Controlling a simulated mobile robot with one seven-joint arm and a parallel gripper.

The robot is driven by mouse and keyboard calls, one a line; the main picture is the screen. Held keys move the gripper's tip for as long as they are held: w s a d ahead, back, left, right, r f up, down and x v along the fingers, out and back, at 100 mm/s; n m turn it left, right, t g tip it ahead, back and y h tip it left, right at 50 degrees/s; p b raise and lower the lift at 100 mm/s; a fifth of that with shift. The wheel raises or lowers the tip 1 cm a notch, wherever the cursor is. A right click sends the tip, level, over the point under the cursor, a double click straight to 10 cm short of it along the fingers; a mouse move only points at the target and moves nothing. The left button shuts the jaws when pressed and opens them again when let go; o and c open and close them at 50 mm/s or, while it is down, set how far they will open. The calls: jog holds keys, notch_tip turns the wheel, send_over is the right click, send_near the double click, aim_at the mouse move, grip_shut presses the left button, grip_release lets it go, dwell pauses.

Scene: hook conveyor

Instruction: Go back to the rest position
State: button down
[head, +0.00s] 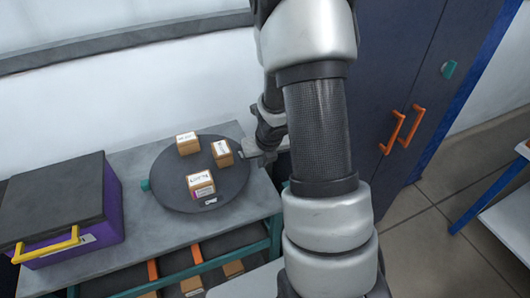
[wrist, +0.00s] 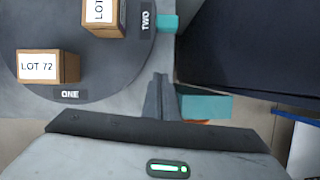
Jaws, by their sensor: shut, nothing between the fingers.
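My gripper (head: 262,156) is at the right edge of the dark round turntable (head: 168,178), with my arm reaching down through the middle of the head view. Its fingers are together and empty; they also show in the wrist view (wrist: 159,98), just off the disc's edge. Three small brown boxes with white labels stand on the turntable: one at the back (head: 188,145), one at the right (head: 223,154) near my gripper, and one at the front (head: 200,186). In the wrist view, a box labelled LOT 72 (wrist: 47,66) sits by the mark ONE.
The turntable is on a grey table (head: 130,158). A purple case (head: 112,200) with a black lid and yellow handle stands at left. More boxes (head: 233,268) sit on a lower shelf. A dark blue cabinet (head: 400,60) with orange handles is at right, with open floor (head: 420,240) before it.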

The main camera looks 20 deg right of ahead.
jog(key=shift+b+v, duration=0.35)
jog(key=shift+v, duration=1.05)
